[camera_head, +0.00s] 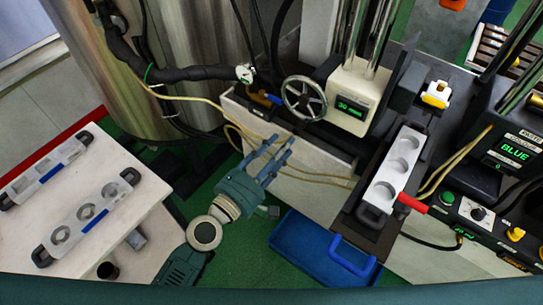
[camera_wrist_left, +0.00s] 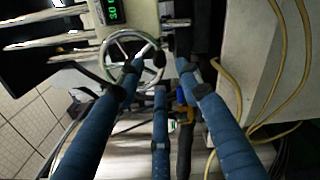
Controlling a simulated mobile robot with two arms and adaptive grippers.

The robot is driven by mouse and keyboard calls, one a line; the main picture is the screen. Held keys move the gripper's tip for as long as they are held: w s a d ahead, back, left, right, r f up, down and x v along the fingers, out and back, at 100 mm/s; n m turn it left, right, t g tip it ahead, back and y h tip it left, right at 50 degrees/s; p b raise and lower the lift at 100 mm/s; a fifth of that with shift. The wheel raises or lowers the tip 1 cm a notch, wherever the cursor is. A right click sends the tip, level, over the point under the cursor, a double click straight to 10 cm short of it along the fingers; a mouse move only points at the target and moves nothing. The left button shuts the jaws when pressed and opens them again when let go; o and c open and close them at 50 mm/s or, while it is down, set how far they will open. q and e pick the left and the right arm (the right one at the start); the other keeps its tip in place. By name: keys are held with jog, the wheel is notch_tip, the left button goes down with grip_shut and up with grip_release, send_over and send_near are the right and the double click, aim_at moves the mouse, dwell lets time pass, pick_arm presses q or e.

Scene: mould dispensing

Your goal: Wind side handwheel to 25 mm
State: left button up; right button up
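The side handwheel (camera_head: 304,99) is a grey spoked wheel on the left side of a cream machine head (camera_head: 353,92). The green display (camera_head: 351,108) on that head appears to read 30 mm. My left gripper (camera_head: 272,150) is below and left of the wheel, its blue fingers pointing up toward it. In the left wrist view the handwheel (camera_wrist_left: 108,62) is beyond the fingertips of my left gripper (camera_wrist_left: 160,75). The fingers are spread, with nothing held between them, and look apart from the wheel. My right gripper is not in view.
A mould tray (camera_head: 400,160) with round cavities sits on the dark rail right of the wheel. Yellow hoses (camera_head: 310,178) run near my left gripper. A blue bin (camera_head: 300,250) is on the floor. More moulds lie on a white table (camera_head: 130,225) at left.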

pick_arm(q)
jog(key=shift+v, duration=2.15)
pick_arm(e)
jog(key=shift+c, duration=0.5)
